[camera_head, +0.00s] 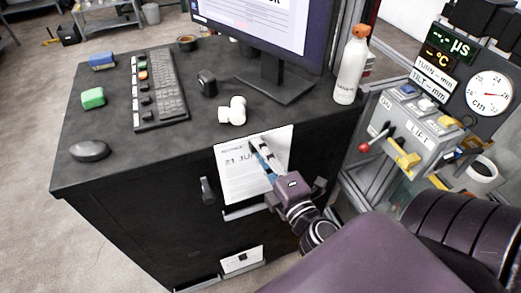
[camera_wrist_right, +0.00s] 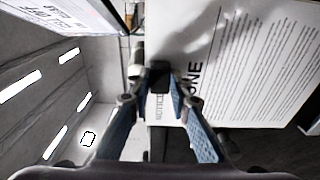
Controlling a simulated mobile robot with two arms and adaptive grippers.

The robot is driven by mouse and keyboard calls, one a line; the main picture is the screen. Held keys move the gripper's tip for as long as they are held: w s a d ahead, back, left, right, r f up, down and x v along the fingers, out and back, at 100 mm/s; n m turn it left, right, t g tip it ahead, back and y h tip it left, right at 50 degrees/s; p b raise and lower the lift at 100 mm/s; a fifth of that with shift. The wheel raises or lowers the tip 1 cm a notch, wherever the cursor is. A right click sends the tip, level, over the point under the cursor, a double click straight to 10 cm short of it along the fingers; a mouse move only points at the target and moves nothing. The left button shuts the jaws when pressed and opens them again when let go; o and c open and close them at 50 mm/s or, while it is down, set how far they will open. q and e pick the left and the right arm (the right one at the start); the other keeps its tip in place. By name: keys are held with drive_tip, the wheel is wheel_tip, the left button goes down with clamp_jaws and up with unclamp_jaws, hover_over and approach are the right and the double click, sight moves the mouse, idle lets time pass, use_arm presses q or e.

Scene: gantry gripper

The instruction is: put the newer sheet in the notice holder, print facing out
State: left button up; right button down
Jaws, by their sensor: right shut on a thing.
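A white sheet (camera_head: 236,183) headed NOTICE, with a large date reading "21 JU…", stands upright against the front of the dark cabinet, print facing out. It also shows in the wrist view (camera_wrist_right: 255,60), with lines of print and a large date. My left gripper is not in view.
The cabinet top holds a monitor (camera_head: 268,35), keyboard (camera_head: 158,88), mouse (camera_head: 90,150), green block (camera_head: 93,98), blue block (camera_head: 102,60), a white fitting (camera_head: 232,111) and a white bottle (camera_head: 350,68). A control panel (camera_head: 418,125) with levers stands at right.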

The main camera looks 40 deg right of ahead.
sight(255, 163)
wheel_tip(255, 163, down, 4)
drive_tip(key=b, duration=0.4)
drive_tip(key=shift+f, duration=0.25)
idle(1.1)
drive_tip(key=shift+f+b, duration=1.9)
drive_tip(key=shift+f, duration=0.15)
drive_tip(key=c, duration=1.7)
unclamp_jaws()
drive_tip(key=shift+s, duration=0.1)
